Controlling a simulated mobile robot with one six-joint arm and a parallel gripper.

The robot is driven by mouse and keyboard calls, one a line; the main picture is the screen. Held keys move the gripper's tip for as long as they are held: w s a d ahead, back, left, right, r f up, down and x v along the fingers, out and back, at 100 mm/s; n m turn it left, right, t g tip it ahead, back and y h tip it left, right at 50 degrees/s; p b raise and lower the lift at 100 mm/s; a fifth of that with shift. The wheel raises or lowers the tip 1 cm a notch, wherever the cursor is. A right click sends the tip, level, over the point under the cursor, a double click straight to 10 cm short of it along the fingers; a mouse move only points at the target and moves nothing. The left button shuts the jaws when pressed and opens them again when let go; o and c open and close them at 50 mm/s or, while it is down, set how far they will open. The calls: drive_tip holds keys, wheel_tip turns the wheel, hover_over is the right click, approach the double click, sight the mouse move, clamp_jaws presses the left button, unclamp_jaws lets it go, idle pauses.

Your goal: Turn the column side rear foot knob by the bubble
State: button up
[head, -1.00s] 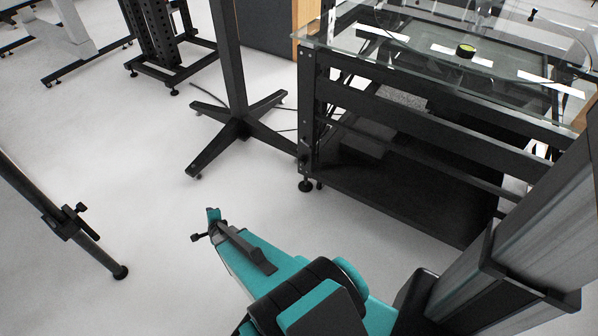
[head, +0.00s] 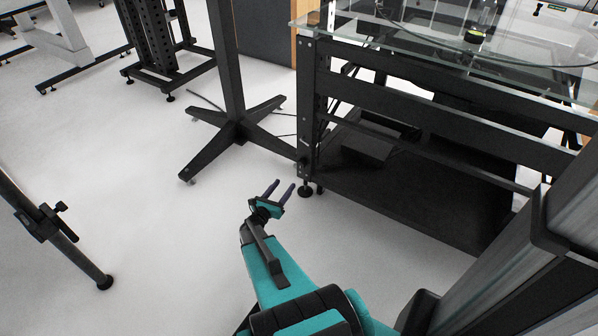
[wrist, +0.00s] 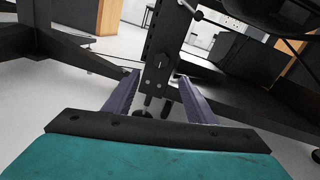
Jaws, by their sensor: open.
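The bubble level (head: 474,36) is a small yellow-green and black disc on the glass top. A black foot knob (head: 304,190) sits under the frame's near left corner leg, on the floor. A second dark foot shows just right of it. My gripper (head: 283,188) is open and empty, its two purple fingers pointing toward that corner, a little left of the foot. In the wrist view my gripper (wrist: 158,82) has the leg (wrist: 160,50) and dark foot parts (wrist: 143,114) between its fingers, beyond them. I cannot tell the distance or any contact. The bubble's position is too small to read.
A black stand with a cross-shaped base (head: 237,128) is left of the frame, one foot reaching close to the corner leg. A black tube (head: 62,236) stands at left. A low dark shelf (head: 420,185) lies inside the frame. The floor between is free.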

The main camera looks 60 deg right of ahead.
sight(300, 165)
drive_tip(key=shift+s+d, duration=0.1)
drive_tip(key=shift+s, duration=0.1)
drive_tip(key=d, duration=0.4)
drive_tip(key=d+b, duration=0.1)
drive_tip(key=d, duration=0.4)
drive_tip(key=w+d+b, duration=0.1)
drive_tip(key=d, duration=0.3)
drive_tip(key=shift+d, duration=0.35)
drive_tip(key=c, duration=1)
drive_tip(key=shift+c, duration=0.2)
